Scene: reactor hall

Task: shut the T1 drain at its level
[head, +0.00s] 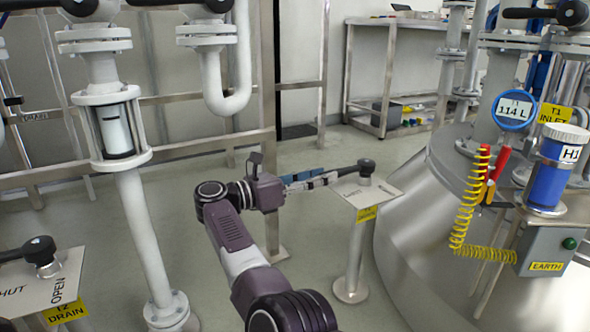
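The T1 drain stand (352,255) is a short post with a slanted metal plate (372,190) and a yellow label (367,213), too small to read surely. On the plate sits a black lever handle (364,167) whose arm points left. My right gripper (330,179) is at the left end of this lever, its fingers pointing right. The fingertips overlap the lever end; I cannot tell whether they are closed on it. The T1 tank (410,240) carries a round gauge (514,110) reading 114 L. My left gripper is not in view.
The T2 drain plate (45,290) with its own black lever (32,250) is at the lower left. A white pipe (142,235) stands between. A yellow coiled cable (466,205) and an earth box (548,246) are at the right. Floor around the T1 stand is clear.

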